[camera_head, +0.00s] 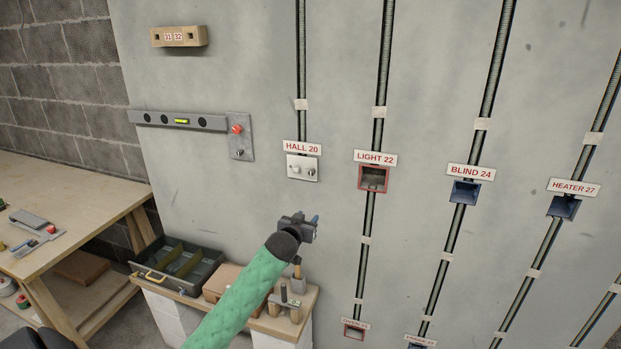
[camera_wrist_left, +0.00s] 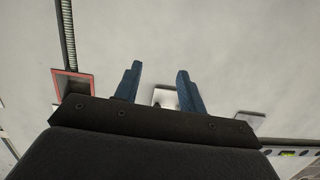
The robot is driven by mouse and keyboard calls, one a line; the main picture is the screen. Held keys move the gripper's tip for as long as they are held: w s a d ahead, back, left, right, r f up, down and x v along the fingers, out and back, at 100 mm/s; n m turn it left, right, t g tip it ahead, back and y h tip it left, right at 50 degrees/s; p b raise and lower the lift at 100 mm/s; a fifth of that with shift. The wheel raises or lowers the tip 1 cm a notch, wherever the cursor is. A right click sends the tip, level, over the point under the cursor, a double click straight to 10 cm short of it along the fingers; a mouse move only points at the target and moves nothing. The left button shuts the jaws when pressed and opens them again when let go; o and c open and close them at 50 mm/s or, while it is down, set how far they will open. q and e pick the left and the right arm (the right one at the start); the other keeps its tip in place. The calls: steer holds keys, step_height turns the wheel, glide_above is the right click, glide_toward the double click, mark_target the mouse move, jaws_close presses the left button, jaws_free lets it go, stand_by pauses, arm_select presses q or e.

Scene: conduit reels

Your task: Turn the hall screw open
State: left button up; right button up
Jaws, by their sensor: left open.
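The hall plate (camera_head: 302,168) is a pale square on the wall under the label HALL 20 (camera_head: 302,148). It carries a round white knob (camera_head: 295,169) on its left and a small screw-like fitting (camera_head: 311,171) on its right. My left gripper (camera_head: 315,222) is open and empty, below the plate and apart from it in the head view. In the left wrist view the plate (camera_wrist_left: 168,97) shows beyond and between the two blue fingers of the left gripper (camera_wrist_left: 158,82). The gripper body hides part of it. My right gripper is in neither view.
The red-framed light box (camera_head: 373,178) is right of the plate, with vertical conduits nearby. A grey panel with a red button (camera_head: 237,129) is at left. Below stand a dark tray (camera_head: 180,262) and a bench with blocks. The wall around the plate is flat and clear.

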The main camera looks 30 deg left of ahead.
arm_select(q)
steer(key=t, duration=0.2)
glide_toward(311, 174)
steer(key=x, duration=0.2)
steer(key=shift+n+y, duration=0.3)
steer(key=shift+y, duration=0.1)
steer(key=p+x, duration=0.2)
steer(key=x, duration=0.3)
steer(key=shift+w+r, duration=0.15)
steer(key=shift+w, duration=0.25)
steer(key=shift+w+a+p, duration=0.15)
steer(key=shift+w+p, duration=0.2)
steer(key=shift+w, duration=0.35)
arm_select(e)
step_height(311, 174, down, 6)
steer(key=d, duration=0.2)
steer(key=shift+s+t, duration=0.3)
arm_select(q)
jaws_close()
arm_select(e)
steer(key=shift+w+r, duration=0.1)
